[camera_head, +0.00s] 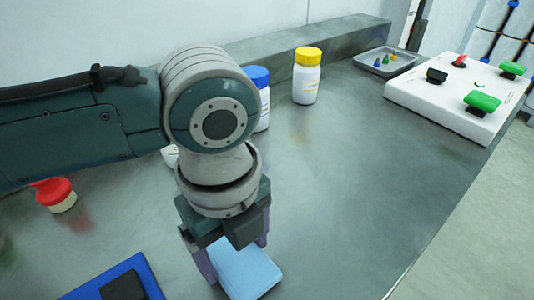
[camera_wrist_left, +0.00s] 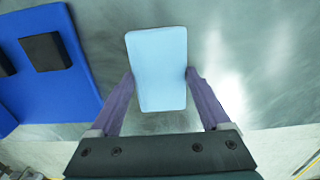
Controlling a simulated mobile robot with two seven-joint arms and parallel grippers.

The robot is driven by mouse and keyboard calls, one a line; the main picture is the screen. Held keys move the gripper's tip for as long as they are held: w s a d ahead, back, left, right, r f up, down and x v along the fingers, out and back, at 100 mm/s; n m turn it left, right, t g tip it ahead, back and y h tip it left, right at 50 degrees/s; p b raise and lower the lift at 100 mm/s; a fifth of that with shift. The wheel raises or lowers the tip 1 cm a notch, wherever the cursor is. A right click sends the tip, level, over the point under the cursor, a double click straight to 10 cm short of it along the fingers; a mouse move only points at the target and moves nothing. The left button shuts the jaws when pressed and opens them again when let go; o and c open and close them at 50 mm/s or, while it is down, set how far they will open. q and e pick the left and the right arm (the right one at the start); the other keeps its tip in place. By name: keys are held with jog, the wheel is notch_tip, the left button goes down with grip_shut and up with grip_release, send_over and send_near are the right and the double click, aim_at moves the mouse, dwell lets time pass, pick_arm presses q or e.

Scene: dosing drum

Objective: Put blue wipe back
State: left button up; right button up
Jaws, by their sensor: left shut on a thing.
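The blue wipe (camera_head: 246,270) is a light blue, flat, rounded block at the bottom middle of the head view. It also shows in the left wrist view (camera_wrist_left: 158,68), between the two purple fingers. My left gripper (camera_head: 235,254) points down and is shut on the wipe, with one finger at each side of it. In the head view the fingers and wrist cover part of the wipe. I cannot tell whether the wipe touches the table or is held just above it. My right gripper is not in view.
A dark blue mat (camera_head: 146,272) with a black block (camera_head: 122,287) lies left of the wipe. A red-capped jar (camera_head: 55,194), a blue-capped bottle (camera_head: 262,112) and a yellow-capped bottle (camera_head: 306,76) stand behind. A white board (camera_head: 440,97) and a grey tray (camera_head: 363,63) are at the back right. The right middle is clear.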

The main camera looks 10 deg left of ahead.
pick_arm(q)
jog(key=shift+f, duration=0.4)
jog(key=shift+f, duration=0.15)
jog(key=o, duration=1.1)
jog(key=shift+o, duration=0.2)
